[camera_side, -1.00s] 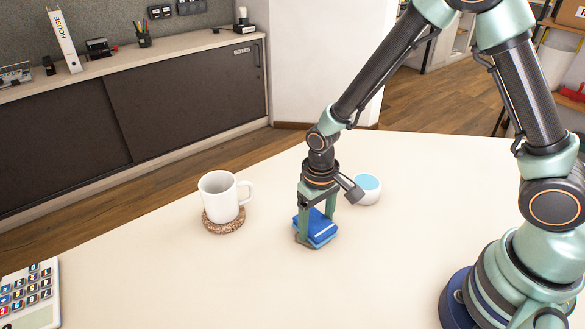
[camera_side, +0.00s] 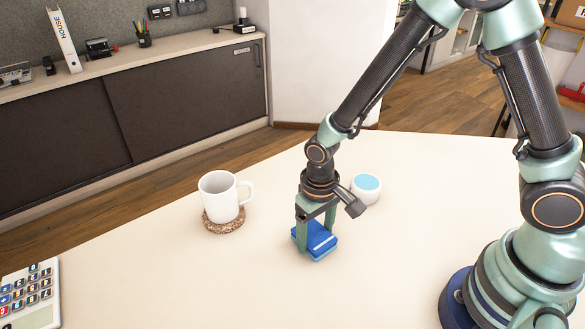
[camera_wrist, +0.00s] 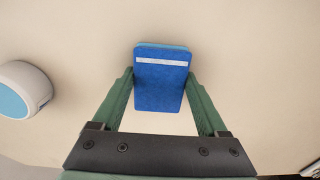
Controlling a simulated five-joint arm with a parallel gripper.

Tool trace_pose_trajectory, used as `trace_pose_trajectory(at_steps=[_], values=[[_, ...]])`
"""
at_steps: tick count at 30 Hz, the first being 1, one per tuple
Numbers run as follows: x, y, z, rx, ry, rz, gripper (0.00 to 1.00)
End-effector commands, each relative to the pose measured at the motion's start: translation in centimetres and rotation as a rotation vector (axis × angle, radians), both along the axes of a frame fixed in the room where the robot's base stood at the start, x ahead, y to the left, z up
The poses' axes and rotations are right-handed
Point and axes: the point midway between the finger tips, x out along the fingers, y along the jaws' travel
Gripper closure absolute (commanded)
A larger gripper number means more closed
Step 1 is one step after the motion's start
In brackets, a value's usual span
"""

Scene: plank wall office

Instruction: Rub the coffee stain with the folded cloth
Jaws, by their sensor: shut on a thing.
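The folded blue cloth (camera_side: 322,244), with a pale stripe, is held between the two green fingers of my gripper (camera_side: 316,237). It is low over the table and looks to be against the surface, though I cannot be sure of contact. In the wrist view the cloth (camera_wrist: 160,95) sits between the fingertips, stripe toward the top. I see no coffee stain in either current view; whether any lies hidden under the cloth I cannot tell.
A white mug (camera_side: 221,196) stands on a cork coaster (camera_side: 224,226) left of my gripper. A small white round container with a light blue top (camera_side: 366,187) is close behind on the right. A calculator (camera_side: 30,296) lies at the front left. The table's front middle is clear.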

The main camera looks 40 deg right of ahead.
Motion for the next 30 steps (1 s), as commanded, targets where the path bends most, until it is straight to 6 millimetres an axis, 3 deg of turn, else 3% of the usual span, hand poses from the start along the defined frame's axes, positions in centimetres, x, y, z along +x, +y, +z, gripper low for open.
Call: trace_pose_trajectory(at_steps=[26,30], values=[[8.0,-0.1,0.0,0.0,0.0,-0.001,0.76],[6.4,0.0,0.0,0.0,0.001,0.001,0.76]])
